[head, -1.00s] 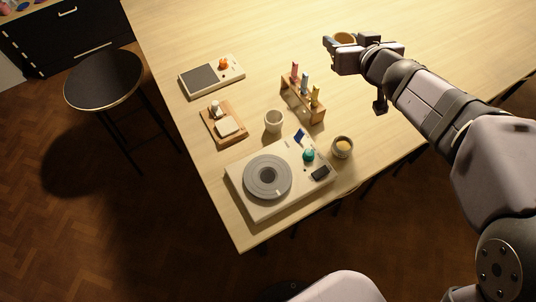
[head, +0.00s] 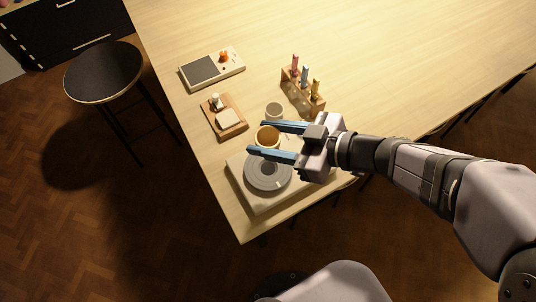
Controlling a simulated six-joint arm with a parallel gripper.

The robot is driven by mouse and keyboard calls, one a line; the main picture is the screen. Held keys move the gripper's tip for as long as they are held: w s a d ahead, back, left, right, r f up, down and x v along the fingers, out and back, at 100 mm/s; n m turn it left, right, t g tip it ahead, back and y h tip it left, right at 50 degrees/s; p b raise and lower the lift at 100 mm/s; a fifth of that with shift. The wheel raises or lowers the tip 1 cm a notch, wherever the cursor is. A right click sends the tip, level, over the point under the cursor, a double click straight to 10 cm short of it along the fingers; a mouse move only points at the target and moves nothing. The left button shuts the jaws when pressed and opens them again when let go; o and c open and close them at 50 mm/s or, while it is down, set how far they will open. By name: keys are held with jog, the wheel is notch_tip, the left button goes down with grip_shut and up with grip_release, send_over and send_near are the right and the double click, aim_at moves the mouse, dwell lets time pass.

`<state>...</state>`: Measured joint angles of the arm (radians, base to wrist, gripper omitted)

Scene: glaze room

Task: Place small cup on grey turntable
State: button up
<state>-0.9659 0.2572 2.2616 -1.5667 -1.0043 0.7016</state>
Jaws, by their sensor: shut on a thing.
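The small cup (head: 267,137), tan-orange inside, is held between the two blue fingers of my gripper (head: 258,137). The gripper is shut on it and reaches in from the right. The grey turntable (head: 266,181) is a round disc on a pale base unit (head: 243,192) near the table's front corner. In the picture the cup shows just above the disc's far edge, apparently raised; I cannot tell its exact height. My gripper covers the right part of the base unit.
A pale cup (head: 274,109) stands just behind the held cup. A wooden rack (head: 289,84) with coloured bottles, a wooden board (head: 237,132) with white pieces, and a scale-like device (head: 191,82) stand farther back. The far table is clear.

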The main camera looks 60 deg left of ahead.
send_over(268, 168)
jog(key=shift+f, duration=4.95)
jog(key=shift+f, duration=0.2)
jog(key=o, duration=1.2)
jog(key=shift+c, duration=0.2)
jog(key=shift+r, duration=0.1)
jog(key=shift+r, duration=0.1)
jog(key=v, duration=1.2)
jog(key=shift+d+b, duration=0.2)
jog(key=shift+b, duration=0.25)
jog(key=shift+s, duration=0.1)
